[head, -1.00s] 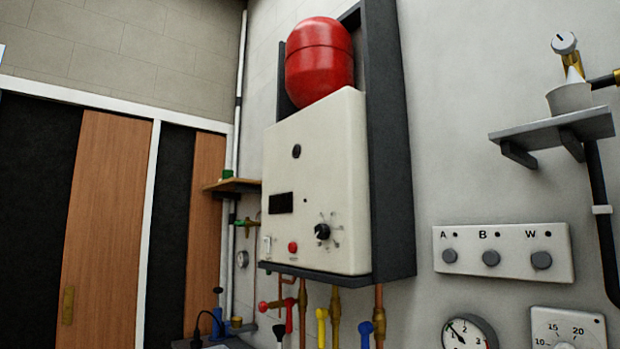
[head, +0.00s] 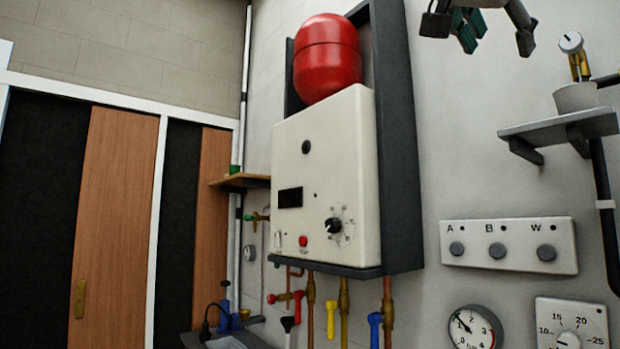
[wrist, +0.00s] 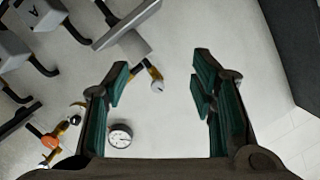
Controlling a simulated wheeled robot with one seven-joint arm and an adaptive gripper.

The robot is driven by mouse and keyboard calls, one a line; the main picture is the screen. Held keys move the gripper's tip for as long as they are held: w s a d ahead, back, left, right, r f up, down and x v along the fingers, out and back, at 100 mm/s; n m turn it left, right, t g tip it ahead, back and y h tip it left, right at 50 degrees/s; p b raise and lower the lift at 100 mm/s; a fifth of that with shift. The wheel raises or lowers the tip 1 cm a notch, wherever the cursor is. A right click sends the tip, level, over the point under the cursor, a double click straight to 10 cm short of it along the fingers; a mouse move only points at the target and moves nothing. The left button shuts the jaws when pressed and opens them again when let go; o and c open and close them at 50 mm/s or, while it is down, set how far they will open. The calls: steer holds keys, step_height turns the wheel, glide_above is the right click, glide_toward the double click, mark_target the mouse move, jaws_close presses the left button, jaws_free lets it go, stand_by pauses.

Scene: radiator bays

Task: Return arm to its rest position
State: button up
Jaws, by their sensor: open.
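My gripper (head: 480,28) shows at the top right of the head view, in front of the bare wall above the small grey shelf. Its dark fingers with green pads are spread. In the wrist view my gripper (wrist: 160,85) is open with nothing between its fingers. A round gauge (wrist: 120,135) and a brass fitting with a small dial (wrist: 156,84) show beyond the fingers, apart from them. The rest of my arm is out of the head view.
A boiler (head: 328,180) with a red tank (head: 327,60) hangs mid-view. To its right are a grey shelf (head: 560,127) with a cup (head: 576,97), a button panel (head: 510,246), a pressure gauge (head: 475,328) and a dial (head: 570,325). Coloured valve handles sit below the boiler.

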step_height(320, 180, down, 29)
steer(key=a+n+g+y, duration=0.1)
steer(key=n+g+y, duration=0.4)
steer(key=n, duration=0.6)
steer(key=s+a+f+n+g+y, duration=0.1)
steer(key=s+f, duration=0.3)
steer(key=f, duration=0.5)
steer(key=s+a+f+n+g+y, duration=0.1)
steer(key=s+f+n+y, duration=0.1)
steer(key=f, duration=0.7)
steer(key=s+a+f+n+y, duration=0.2)
steer(key=s+f+y, duration=0.1)
steer(key=s+f, duration=0.4)
step_height(320, 180, down, 2)
steer(key=shift+f+g, duration=0.2)
steer(key=shift+g, duration=0.2)
